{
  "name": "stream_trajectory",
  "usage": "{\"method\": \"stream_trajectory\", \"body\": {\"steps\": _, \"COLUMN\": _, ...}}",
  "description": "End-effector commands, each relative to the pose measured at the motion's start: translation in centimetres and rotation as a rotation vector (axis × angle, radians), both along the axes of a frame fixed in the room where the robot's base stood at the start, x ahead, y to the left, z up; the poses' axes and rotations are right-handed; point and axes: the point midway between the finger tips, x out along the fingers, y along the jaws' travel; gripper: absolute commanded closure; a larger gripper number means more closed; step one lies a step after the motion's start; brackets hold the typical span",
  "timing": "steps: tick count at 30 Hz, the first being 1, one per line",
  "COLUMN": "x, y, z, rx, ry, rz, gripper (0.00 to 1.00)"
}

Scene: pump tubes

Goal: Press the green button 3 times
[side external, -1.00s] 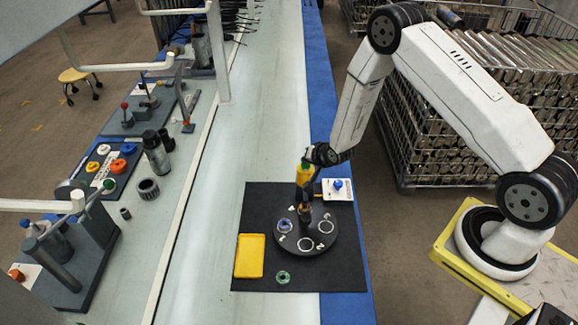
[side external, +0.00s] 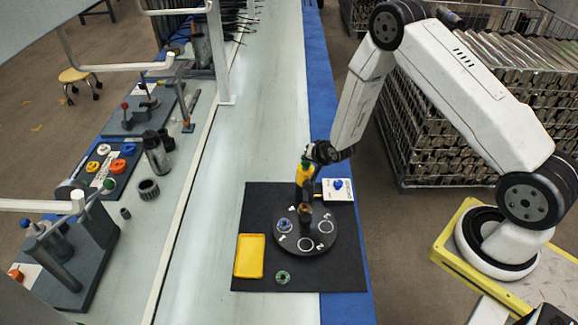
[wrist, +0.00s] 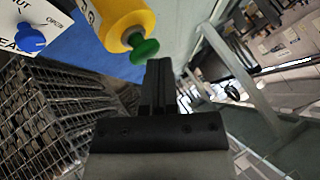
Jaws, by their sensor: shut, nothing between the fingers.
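The green button (wrist: 145,50) is a round knob on the end of a yellow cylinder-shaped housing (wrist: 125,20) in the wrist view. It appears just up and left of my fingertips (wrist: 158,65), which are closed together and empty. I cannot tell whether they touch it. In the side view the yellow housing (side external: 303,171) stands at the back of the black mat, close beside my gripper (side external: 308,188). The green button cannot be made out there.
A dark round turntable (side external: 318,240) with numbered white rings carries a blue-topped part (side external: 285,225) and a brown-topped part (side external: 305,210). A blue knob panel (side external: 338,190) stands right of the housing.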

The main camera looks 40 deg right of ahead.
Motion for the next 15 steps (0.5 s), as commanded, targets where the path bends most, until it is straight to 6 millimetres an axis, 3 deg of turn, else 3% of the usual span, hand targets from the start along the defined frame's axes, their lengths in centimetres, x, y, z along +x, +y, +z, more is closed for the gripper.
{"method": "stream_trajectory", "body": {"steps": 15, "x": 0.04, "y": -0.01, "z": 0.71, "rx": 0.0, "ry": -0.001, "rz": 0.0, "gripper": 1.0}}
